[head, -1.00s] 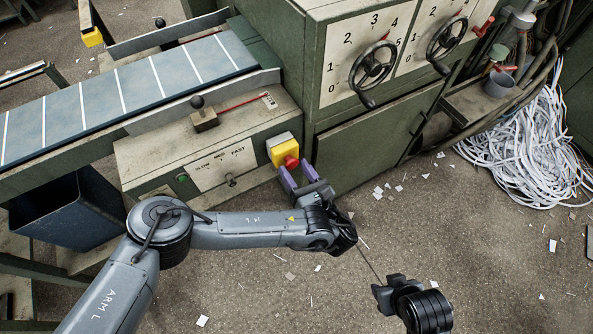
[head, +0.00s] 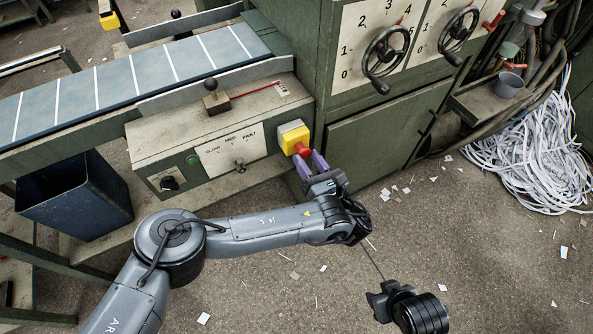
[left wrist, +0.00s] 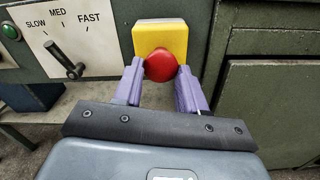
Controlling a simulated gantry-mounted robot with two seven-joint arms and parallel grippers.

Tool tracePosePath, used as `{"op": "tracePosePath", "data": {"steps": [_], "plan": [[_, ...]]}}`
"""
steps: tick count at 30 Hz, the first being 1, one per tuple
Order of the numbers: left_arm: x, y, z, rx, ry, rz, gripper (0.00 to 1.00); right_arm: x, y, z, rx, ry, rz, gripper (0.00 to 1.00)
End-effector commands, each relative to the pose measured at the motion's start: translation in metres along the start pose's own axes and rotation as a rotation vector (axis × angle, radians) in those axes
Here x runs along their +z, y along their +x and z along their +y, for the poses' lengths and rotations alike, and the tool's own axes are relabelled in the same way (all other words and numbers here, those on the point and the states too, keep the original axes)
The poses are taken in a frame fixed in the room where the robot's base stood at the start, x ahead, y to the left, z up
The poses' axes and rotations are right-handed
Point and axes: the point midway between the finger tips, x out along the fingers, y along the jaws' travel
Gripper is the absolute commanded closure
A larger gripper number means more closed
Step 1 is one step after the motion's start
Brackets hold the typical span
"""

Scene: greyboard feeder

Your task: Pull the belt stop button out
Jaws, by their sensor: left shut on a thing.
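The belt stop button is a red mushroom knob (left wrist: 160,65) on a yellow box (left wrist: 159,35), fixed to the right end of the green control box. In the head view the red knob (head: 302,150) stands out from the yellow box (head: 292,136). My left gripper (head: 312,161) has purple fingers that lie on both sides of the red knob. In the left wrist view the left gripper (left wrist: 161,72) is shut on the knob, a fingertip at each side. My right gripper (head: 380,300) is low in the head view, away from the button; its jaws are unclear.
A speed lever (left wrist: 67,62) and a green button (left wrist: 10,31) are left of the stop button. The conveyor belt (head: 120,83) runs behind the control box. A green cabinet (head: 385,135) with handwheels stands right. A blue bin (head: 75,205) stands under the belt.

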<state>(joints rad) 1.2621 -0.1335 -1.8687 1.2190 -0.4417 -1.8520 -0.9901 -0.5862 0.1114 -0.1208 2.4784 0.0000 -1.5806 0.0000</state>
Motion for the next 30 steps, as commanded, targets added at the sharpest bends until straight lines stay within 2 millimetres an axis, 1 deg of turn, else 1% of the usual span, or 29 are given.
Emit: {"op": "tracePosePath", "data": {"steps": [1, 6, 7, 12, 23, 30], "plan": [[0.0015, -0.0041, -0.0018, -0.006, 0.0, -0.001, 1.0, -0.001, -0.0012, 0.0005, 0.001, 0.0, 0.002, 0.57], [0.0019, -0.0042, -0.0012, -0.006, 0.0, -0.001, 1.0, -0.0034, -0.0026, 0.0013, 0.003, -0.002, 0.008, 0.57], [0.002, -0.0042, -0.0012, -0.005, 0.0, -0.001, 0.58, -0.0035, -0.0027, 0.0015, 0.004, -0.002, 0.008, 0.57], [0.0018, -0.0035, -0.0008, -0.004, 0.0, -0.001, 0.33, -0.0033, -0.0027, 0.0034, 0.01, -0.01, 0.007, 0.57], [0.0013, -0.0033, -0.0004, -0.003, 0.0, 0.0, 0.33, -0.0033, -0.0031, 0.004, 0.012, -0.012, 0.007, 0.57], [0.0021, -0.0113, -0.0013, -0.007, 0.0, 0.001, 0.33, -0.0053, -0.0082, 0.0026, 0.007, -0.006, 0.008, 0.57]]}}
